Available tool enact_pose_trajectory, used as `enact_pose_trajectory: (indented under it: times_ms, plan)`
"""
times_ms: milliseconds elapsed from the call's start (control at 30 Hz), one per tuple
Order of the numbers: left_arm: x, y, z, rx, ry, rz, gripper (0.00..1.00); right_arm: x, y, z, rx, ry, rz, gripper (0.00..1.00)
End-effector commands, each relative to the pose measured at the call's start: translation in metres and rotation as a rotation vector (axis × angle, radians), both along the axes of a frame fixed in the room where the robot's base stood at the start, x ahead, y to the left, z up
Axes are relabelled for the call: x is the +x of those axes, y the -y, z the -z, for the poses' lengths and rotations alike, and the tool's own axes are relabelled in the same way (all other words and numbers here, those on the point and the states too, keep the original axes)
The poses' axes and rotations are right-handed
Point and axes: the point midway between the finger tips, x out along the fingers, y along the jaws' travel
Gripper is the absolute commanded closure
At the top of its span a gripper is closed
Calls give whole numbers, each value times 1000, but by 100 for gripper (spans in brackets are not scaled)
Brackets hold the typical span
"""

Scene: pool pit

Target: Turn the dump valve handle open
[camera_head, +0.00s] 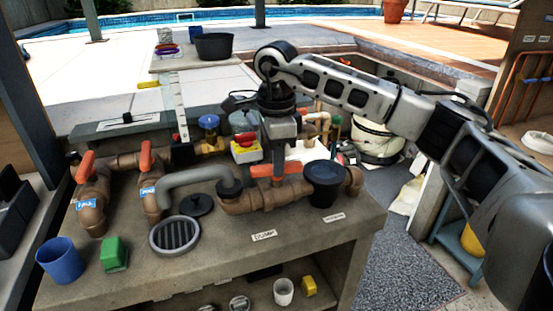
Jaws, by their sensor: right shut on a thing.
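The dump valve handle (262,171) is an orange bar on a brown pipe (270,198), behind a white label reading DUMP (264,235) on the bench. The bar looks lined up roughly along the pipe. My right gripper (281,160) comes down from above, its arm reaching in from the right, and is shut on the handle. The fingers hide part of the bar. My left gripper is out of view.
Two other orange-handled valves (86,166) (146,156) stand left on the bench. A grey curved pipe (195,175), a round drain grate (175,236), a black cup-shaped part (325,182), a blue cup (60,260) and a green block (113,253) are nearby. The front bench top is mostly clear.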

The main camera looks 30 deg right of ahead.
Motion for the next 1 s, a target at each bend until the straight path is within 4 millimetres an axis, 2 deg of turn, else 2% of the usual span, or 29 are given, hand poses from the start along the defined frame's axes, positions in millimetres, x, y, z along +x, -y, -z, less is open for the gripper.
enact_pose_trajectory:
  times_ms: [300,867,900,967,1000]
  plan:
    - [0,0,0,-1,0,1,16,1,0,-1,2,4,-128,100]
    - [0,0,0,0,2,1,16,1,-1,-2,2,5,-157,100]
    - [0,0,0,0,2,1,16,1,-1,-2,2,5,-157,74]
    - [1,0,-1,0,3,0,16,1,0,-1,2,5,-157,60]
    - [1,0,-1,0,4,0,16,1,-1,-1,2,4,-156,60]
